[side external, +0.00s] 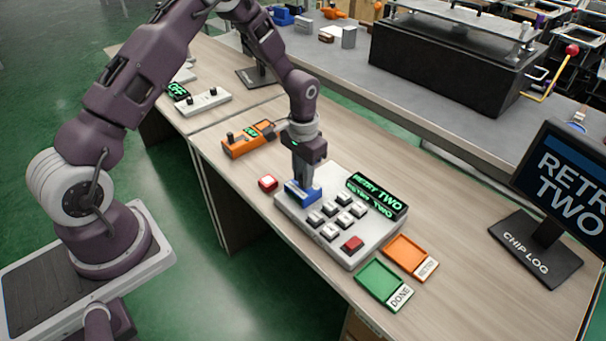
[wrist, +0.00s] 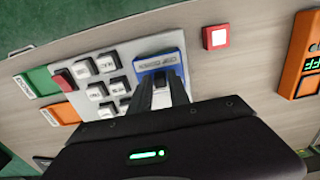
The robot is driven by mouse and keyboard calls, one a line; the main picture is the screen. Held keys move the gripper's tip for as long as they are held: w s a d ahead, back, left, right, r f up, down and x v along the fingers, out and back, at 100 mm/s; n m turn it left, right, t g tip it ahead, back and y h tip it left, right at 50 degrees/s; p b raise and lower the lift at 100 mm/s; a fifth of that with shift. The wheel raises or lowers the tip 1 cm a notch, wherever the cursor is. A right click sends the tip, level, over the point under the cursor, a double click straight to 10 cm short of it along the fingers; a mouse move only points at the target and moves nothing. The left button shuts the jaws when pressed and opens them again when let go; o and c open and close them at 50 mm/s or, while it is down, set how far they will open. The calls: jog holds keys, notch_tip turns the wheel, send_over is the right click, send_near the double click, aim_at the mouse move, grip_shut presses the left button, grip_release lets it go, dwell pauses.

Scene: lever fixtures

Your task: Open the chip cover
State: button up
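A grey-white panel (side external: 330,248) lies on the wooden table, with several pale keys and one red key. A blue part (side external: 302,191), which seems to be the chip cover, sits at its upper-left corner. The wrist view shows the blue part (wrist: 158,66) with a small label I cannot read. My gripper (side external: 305,190) points down at the blue part, and its fingers hide some of it. In the wrist view the fingers (wrist: 160,88) are close together at the blue part's near edge. I cannot tell whether they grip it or only touch it.
The panel's display (side external: 377,195) reads "RETRY TWO". A red button (side external: 268,183) and an orange box (side external: 247,140) stand left of the panel. Green (side external: 384,286) and orange (side external: 410,257) trays lie in front. A "CHIP LOG" monitor (side external: 560,180) stands right; bare table lies between.

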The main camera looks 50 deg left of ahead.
grip_shut()
dwell(1.1)
